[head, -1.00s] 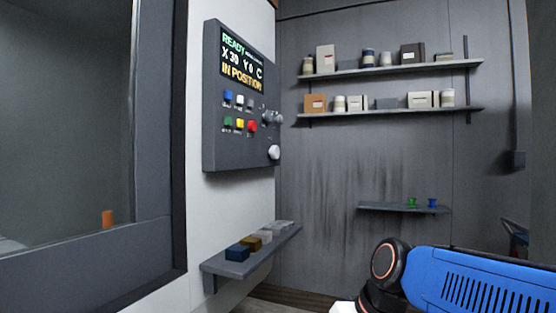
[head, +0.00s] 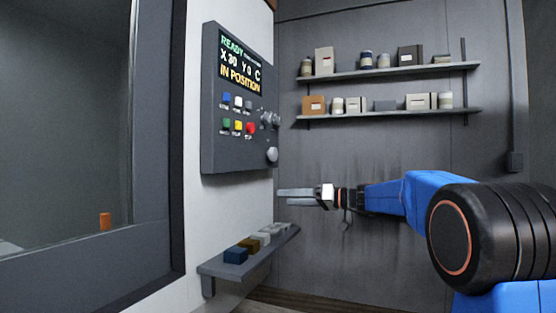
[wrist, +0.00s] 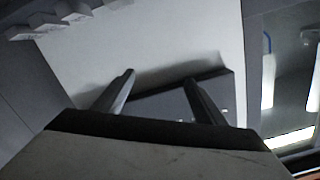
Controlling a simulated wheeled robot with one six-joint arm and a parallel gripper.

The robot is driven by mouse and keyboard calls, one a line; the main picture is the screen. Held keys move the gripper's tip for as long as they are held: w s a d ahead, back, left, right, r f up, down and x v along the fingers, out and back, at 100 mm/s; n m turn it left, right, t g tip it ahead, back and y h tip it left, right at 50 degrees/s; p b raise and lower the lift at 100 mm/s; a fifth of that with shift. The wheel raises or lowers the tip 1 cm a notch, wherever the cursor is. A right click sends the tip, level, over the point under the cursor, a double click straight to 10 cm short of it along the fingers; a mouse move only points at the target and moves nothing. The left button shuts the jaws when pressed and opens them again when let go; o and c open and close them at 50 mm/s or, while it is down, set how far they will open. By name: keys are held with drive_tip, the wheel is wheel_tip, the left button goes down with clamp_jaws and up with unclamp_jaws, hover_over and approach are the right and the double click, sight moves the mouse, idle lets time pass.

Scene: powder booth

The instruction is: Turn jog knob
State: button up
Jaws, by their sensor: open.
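The control panel (head: 240,150) is a dark grey box on the white wall. Its screen reads READY, X 30, Y 0 and IN POSITION. Several coloured buttons sit below the screen. Round grey knobs are on its right side: a pair (head: 269,119) higher up and a larger single one (head: 272,155) near the lower corner. I cannot tell which is the jog knob. My gripper (head: 282,197) is below and right of the lower knob, apart from it. In the wrist view my gripper (wrist: 158,82) is open and empty, with the panel's dark edge (wrist: 172,101) beyond its fingers.
A small wall ledge (head: 225,270) with several blocks lies below the gripper. Two shelves (head: 390,115) with boxes and jars hang on the back wall. A window frame (head: 90,250) is at left. The space between gripper and panel looks clear.

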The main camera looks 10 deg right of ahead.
sight(275, 156)
drive_tip(key=w+d+r+n+t+y, duration=0.25)
drive_tip(key=w+d+r+t, duration=0.35)
drive_tip(key=w+d, duration=0.65)
drive_tip(key=shift+m+g, duration=0.45)
drive_tip(key=shift+g, duration=0.25)
drive_tip(key=x, duration=0.5)
drive_tip(key=r+x, duration=0.1)
drive_tip(key=x, duration=0.5)
drive_tip(key=s+x, duration=0.1)
drive_tip(key=x, duration=0.5)
drive_tip(key=shift+r, duration=0.2)
drive_tip(key=shift+c, duration=0.6)
drive_tip(key=c, duration=0.9)
